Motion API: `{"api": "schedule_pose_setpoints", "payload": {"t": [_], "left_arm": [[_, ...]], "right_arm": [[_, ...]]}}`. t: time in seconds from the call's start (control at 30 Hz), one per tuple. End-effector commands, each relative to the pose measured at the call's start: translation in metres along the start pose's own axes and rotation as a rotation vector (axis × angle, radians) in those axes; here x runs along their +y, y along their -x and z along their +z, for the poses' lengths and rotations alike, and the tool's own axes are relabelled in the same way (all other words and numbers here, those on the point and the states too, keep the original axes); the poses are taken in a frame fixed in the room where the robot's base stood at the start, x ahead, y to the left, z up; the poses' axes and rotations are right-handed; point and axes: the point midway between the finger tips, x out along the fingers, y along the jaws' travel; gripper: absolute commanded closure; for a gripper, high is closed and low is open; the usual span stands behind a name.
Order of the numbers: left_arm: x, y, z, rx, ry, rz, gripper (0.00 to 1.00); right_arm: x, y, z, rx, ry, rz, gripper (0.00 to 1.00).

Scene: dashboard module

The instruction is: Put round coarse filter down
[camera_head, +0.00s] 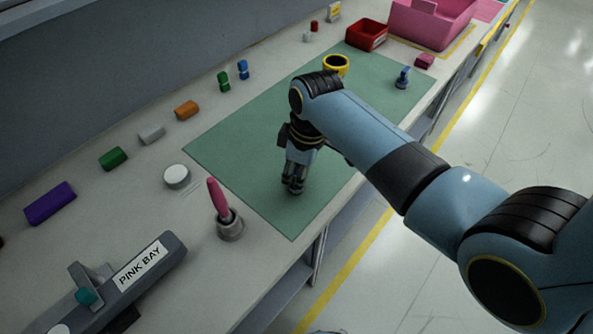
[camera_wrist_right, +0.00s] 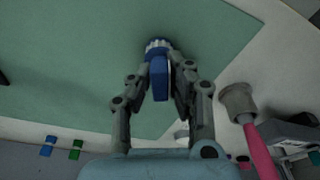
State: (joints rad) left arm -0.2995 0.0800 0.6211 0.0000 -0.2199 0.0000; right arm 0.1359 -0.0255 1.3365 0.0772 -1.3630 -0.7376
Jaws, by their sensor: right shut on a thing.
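My right gripper (camera_head: 293,186) points down over the front part of the green mat (camera_head: 240,140). In the right wrist view its fingers (camera_wrist_right: 163,62) are shut on a blue piece with a pale, ridged round end (camera_wrist_right: 158,46), which I take to be the round coarse filter. In the head view the fingers mostly hide the piece. It is low over the mat; I cannot tell if it touches. A similar blue part (camera_head: 402,79) stands upright at the mat's far right. My left gripper is not in view.
A white round piece (camera_head: 176,176) lies beside the mat. A yellow-rimmed cup (camera_head: 336,65) and red bin (camera_head: 367,36) stand farther back. The mat around the gripper is clear.

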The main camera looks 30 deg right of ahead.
Motion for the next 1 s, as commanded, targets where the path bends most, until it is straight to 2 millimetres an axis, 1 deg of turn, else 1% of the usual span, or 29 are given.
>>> {"api": "schedule_pose_setpoints", "payload": {"t": [0.23, 0.27, 0.4, 0.43, 0.67, 0.77, 0.87, 1.0], "left_arm": [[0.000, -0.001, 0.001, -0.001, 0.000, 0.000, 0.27], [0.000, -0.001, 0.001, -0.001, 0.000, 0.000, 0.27], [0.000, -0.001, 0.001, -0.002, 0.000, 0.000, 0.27], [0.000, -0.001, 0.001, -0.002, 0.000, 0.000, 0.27], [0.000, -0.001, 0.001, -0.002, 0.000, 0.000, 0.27], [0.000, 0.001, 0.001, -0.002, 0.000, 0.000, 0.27], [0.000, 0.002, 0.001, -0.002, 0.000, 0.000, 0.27], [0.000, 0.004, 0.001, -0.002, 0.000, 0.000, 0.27]], "right_arm": [[0.000, -0.003, 0.001, -0.001, 0.000, -0.001, 1.00], [0.000, -0.003, 0.001, -0.001, 0.000, -0.001, 0.82], [0.000, -0.002, 0.001, -0.001, 0.000, 0.000, 0.64], [0.000, -0.002, 0.001, -0.001, 0.000, 0.000, 0.61], [0.000, -0.002, 0.001, 0.000, 0.000, 0.000, 0.61], [0.001, 0.003, 0.000, 0.001, 0.000, 0.001, 0.61], [0.001, 0.016, -0.001, 0.002, 0.000, 0.003, 0.61], [0.001, 0.047, -0.001, 0.003, 0.000, 0.003, 0.61]]}}
